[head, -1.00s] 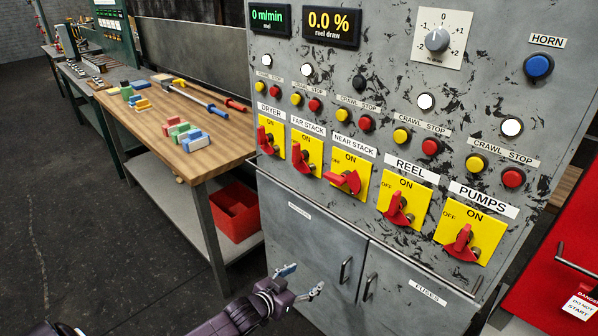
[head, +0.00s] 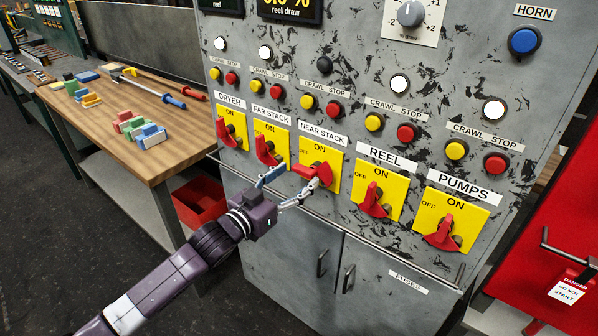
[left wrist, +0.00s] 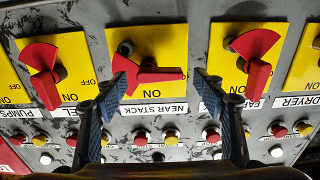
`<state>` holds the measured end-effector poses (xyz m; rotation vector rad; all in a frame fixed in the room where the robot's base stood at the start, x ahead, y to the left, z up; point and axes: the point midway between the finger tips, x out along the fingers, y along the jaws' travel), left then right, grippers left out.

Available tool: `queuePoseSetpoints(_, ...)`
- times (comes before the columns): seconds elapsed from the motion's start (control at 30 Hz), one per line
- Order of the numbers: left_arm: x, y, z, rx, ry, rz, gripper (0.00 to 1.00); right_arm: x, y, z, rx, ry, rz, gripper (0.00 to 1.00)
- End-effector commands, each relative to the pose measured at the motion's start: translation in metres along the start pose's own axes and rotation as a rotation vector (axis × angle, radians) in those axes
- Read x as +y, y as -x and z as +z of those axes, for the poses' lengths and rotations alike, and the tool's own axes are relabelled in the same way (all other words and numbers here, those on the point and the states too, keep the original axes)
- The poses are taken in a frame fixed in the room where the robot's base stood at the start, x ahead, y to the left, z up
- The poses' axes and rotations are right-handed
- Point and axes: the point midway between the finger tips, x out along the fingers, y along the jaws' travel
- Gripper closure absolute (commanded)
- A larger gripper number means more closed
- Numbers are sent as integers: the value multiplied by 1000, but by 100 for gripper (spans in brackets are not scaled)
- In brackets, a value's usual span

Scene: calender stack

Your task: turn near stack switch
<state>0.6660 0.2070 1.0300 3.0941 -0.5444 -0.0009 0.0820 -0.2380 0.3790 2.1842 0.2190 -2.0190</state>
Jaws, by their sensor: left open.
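The near stack switch is a red handle (head: 311,172) on a yellow plate (head: 334,162) under a NEAR STACK label. Its handle lies sideways, unlike the more upright handles beside it. My left gripper (head: 291,182) is open in front of this switch, fingers pointing at the panel. In the left wrist view the red handle (left wrist: 150,75) lies crosswise between the two blue-padded fingertips (left wrist: 161,88), with the view upside down. I cannot tell whether a finger touches the handle. My right gripper is not in view.
The far stack switch (head: 266,150) is close left of my gripper; the reel switch (head: 372,198) is to the right. Crawl and stop buttons sit above the switches. A rail (head: 400,256) crosses below. A wooden bench (head: 160,165) with blocks stands at left.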

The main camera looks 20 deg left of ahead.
Motion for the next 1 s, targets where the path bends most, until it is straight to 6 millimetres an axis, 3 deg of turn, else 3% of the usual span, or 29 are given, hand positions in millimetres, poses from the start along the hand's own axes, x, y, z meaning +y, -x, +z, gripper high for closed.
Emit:
queuePoseSetpoints(0.2,0,-19,0,1,0,0,36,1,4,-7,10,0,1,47)
queuePoseSetpoints(0.53,0,-22,0,0,0,0,36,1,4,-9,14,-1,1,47)
queuePoseSetpoints(0.9,0,-22,1,0,0,0,76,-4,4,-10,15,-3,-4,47)
queuePoseSetpoints(1.0,0,-22,1,0,-1,0,78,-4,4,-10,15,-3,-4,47)
